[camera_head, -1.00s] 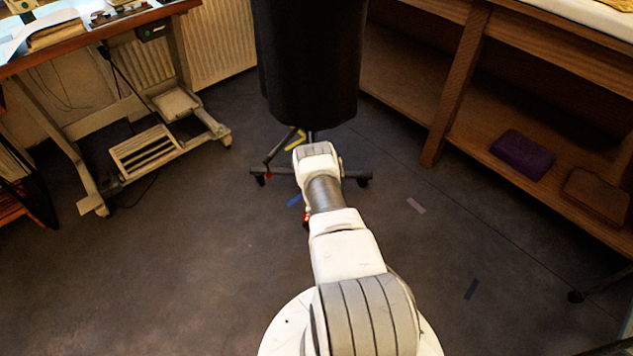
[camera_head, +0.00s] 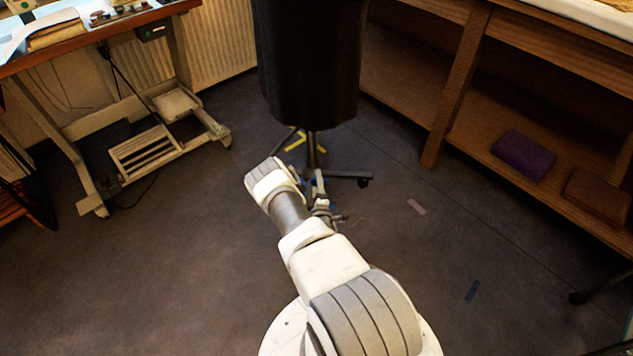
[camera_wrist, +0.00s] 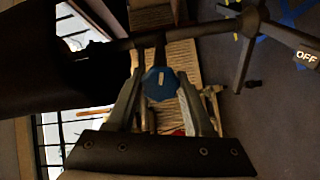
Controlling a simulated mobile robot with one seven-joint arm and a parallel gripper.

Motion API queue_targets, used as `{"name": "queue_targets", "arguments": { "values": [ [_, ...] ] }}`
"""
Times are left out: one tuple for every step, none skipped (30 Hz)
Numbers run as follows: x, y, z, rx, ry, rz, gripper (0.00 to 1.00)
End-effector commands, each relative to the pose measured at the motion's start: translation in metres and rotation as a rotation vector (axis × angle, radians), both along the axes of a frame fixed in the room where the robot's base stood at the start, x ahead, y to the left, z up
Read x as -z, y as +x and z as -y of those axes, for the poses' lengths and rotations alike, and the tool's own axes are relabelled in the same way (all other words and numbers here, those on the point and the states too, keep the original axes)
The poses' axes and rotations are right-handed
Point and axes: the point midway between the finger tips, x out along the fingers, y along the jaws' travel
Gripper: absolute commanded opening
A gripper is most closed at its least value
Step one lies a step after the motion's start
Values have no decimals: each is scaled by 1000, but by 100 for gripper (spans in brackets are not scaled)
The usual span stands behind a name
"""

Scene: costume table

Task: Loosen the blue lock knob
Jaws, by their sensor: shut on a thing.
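The blue lock knob (camera_wrist: 160,84) is faceted and sits on the dark pole (camera_wrist: 128,45) of the stand, which runs across the wrist view. My gripper (camera_wrist: 159,78) is shut on the knob, with one finger on each side of it. In the head view, my arm reaches to the stand's pole (camera_head: 312,150) below the black dress form (camera_head: 310,65). The knob cannot be made out in the head view.
The stand's dark legs (camera_head: 345,175) spread over the floor around the pole. A treadle table (camera_head: 140,150) stands at the left. Wooden shelving (camera_head: 455,90) with a purple folded cloth (camera_head: 523,155) is at the right. The floor between is mostly clear.

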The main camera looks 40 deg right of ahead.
Motion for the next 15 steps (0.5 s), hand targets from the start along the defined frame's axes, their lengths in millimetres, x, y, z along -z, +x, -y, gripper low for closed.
{"name": "queue_targets", "arguments": {
  "values": [
    [0,0,0,0,-21,-15,0],
    [0,0,0,0,-32,-22,0],
    [0,0,0,0,-45,-30,0],
    [0,0,0,0,-55,-36,0],
    [0,-1,0,0,-64,-41,0],
    [0,-1,1,1,-73,-47,0],
    [0,-1,1,1,-80,-50,0],
    [0,-1,1,2,-86,-54,0],
    [0,-1,1,2,-91,-57,0],
    [0,-1,1,2,-96,-60,0],
    [0,-1,1,2,-99,-62,0],
    [0,-1,1,2,-102,-64,0],
    [0,-1,1,2,-103,-65,0],
    [0,-1,1,2,-104,-65,0],
    [0,-1,1,2,-105,-66,0]
  ]
}}
